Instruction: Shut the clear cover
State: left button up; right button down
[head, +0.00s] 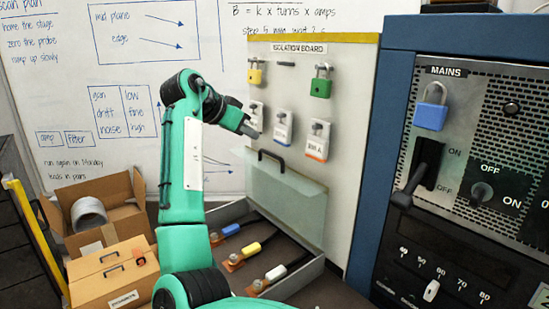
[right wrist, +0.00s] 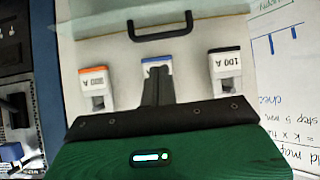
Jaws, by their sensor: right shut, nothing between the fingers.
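The clear cover (head: 288,205) is a see-through panel with a black handle (head: 271,158) along its upper edge. It stands up, open, at the back of a shallow grey box (head: 311,272) whose inside is exposed. My right gripper (head: 250,130) is shut and empty, in front of the board just above and left of the handle. In the right wrist view, which looks inverted, the shut fingers (right wrist: 158,72) overlap a blue-edged tag, and the handle (right wrist: 160,27) is beyond their tips, apart from them. My left gripper is not in view.
The box holds blue, yellow and white levers (head: 275,272). The isolation board (head: 349,150) carries padlocks and labelled tags close to my right gripper. A blue cabinet (head: 395,130) with a mains switch stands right. Cardboard boxes (head: 115,270) stand left. A whiteboard (head: 130,90) is behind.

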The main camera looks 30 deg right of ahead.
aim_at(276, 156)
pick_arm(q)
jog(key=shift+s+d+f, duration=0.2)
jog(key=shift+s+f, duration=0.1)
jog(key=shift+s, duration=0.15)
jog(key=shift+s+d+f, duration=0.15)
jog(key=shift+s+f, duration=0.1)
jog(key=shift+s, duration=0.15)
pick_arm(e)
jog(key=shift+m+g+y, duration=0.3)
jog(key=x, duration=0.6)
jog(key=s+x, duration=0.1)
jog(key=x, duration=0.2)
jog(key=shift+s+d, duration=0.1)
jog(key=shift+d, duration=0.25)
